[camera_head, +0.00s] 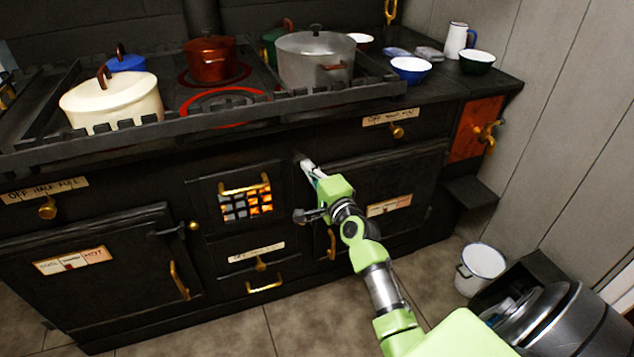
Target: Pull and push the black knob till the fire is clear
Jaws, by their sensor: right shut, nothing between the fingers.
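The fire shows as an orange glow behind the barred firebox grate (245,205) in the middle of the black stove (120,190). A brass handle (244,186) crosses the top of the grate. My right gripper (306,165) is shut and empty at the stove front, just right of and above the grate. Its tips are close to the dark panel, and I cannot tell whether they touch it. My left gripper is not in view.
A cream pot (115,102), a brown-red pot (210,60) and a grey pot (315,60) stand on the stovetop behind a raised rail (200,122). A dark latch (308,215) sits below my right gripper. A white bucket (481,270) stands on the floor at right.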

